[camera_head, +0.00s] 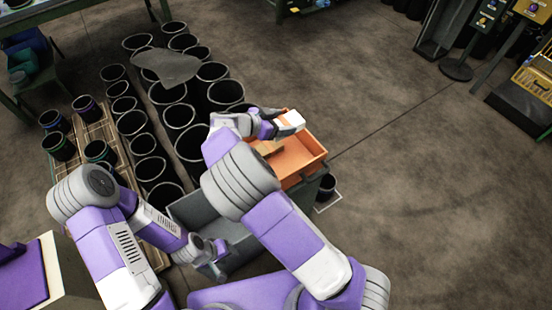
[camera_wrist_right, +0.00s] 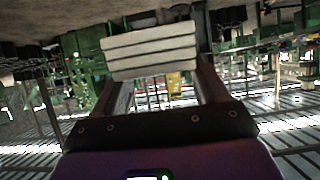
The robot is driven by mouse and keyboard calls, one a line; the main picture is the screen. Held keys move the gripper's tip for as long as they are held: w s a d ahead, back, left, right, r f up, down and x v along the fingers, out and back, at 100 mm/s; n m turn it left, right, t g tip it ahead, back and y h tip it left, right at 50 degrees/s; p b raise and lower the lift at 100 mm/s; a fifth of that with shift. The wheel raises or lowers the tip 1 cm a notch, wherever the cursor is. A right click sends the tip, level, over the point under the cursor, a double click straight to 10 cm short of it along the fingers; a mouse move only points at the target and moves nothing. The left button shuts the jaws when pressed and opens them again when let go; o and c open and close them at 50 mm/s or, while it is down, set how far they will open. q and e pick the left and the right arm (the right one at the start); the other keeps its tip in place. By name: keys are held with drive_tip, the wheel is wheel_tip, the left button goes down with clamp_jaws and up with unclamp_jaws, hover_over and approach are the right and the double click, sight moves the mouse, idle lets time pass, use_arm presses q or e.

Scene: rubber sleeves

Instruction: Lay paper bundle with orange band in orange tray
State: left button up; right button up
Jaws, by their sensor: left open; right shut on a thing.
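The paper bundle with the orange band (camera_head: 291,120) is white with an orange strip. It is above the far edge of the orange tray (camera_head: 311,168) in the head view. My right gripper (camera_head: 277,125) is shut on it. In the right wrist view the bundle (camera_wrist_right: 150,52) is a pale block with dark lines across it, between the fingers; its band cannot be made out there. The orange tray is partly hidden by my right arm, and a tan piece (camera_head: 270,148) shows inside it. My left gripper (camera_head: 217,258) is open, low by the grey bin (camera_head: 190,207).
Many black, open-topped cylinders (camera_head: 174,91) stand left of the tray, with a grey sheet (camera_head: 168,66) lying across some. A dark cylinder (camera_head: 326,187) stands beside the tray's near right corner.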

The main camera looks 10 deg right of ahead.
sight(278, 170)
wheel_tip(278, 170, down, 24)
drive_tip(key=b, duration=0.6)
drive_tip(key=shift+f+b, duration=0.15)
drive_tip(key=shift+b, duration=0.15)
drive_tip(key=o, duration=1)
drive_tip(key=shift+o, duration=0.3)
drive_tip(key=shift+s+a+r, duration=0.1)
drive_tip(key=shift+a+r, duration=0.2)
drive_tip(key=shift+a, duration=0.05)
drive_tip(key=p+v, duration=0.2)
drive_tip(key=v, duration=0.9)
drive_tip(key=shift+s+a, duration=0.1)
